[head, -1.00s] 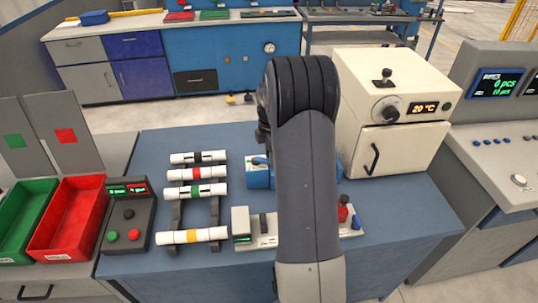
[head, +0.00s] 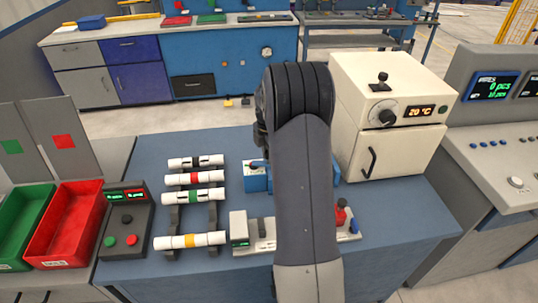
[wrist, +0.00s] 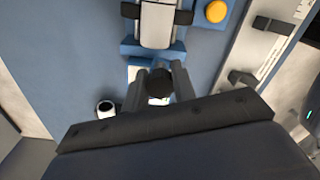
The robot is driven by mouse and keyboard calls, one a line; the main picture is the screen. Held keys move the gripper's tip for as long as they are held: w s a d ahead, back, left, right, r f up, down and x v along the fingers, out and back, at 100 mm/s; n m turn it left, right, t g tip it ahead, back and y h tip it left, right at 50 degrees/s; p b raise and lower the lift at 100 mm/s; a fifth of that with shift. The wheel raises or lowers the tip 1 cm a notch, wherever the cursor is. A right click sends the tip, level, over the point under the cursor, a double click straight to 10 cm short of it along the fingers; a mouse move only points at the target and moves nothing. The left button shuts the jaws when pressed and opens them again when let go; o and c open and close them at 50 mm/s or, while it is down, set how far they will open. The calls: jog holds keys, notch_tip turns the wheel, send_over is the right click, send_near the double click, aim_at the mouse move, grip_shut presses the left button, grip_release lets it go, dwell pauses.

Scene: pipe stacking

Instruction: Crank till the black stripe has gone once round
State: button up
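In the wrist view my gripper (wrist: 160,82) has its two fingers on either side of a dark round knob (wrist: 160,90), which looks like the crank handle. The fingers appear to touch it on both sides. Just beyond is a blue fixture (wrist: 135,48) carrying a pale cylinder (wrist: 157,28) between dark clamps. I cannot make out a black stripe on this cylinder. In the head view the blue fixture (head: 256,180) shows partly behind my arm, which hides my gripper there. A white pipe with a black band (head: 196,162) lies on the rack, apart from the fixture.
The rack also holds pipes with red (head: 194,178), green (head: 193,197) and yellow (head: 190,240) bands. A control box (head: 124,220) and red bin (head: 66,225) stand left. A white oven (head: 392,110) stands right. An orange button (wrist: 215,11) sits near the fixture.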

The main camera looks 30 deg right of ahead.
jog(key=o, duration=0.4)
jog(key=shift+r, duration=0.1)
notch_tip(320, 180, up, 11)
jog(key=shift+f+b, duration=0.15)
jog(key=shift+b, duration=0.3)
notch_tip(320, 180, down, 11)
jog(key=shift+r+p, duration=0.15)
jog(key=shift+p, duration=0.3)
jog(key=shift+s+a, duration=0.1)
dwell(0.5)
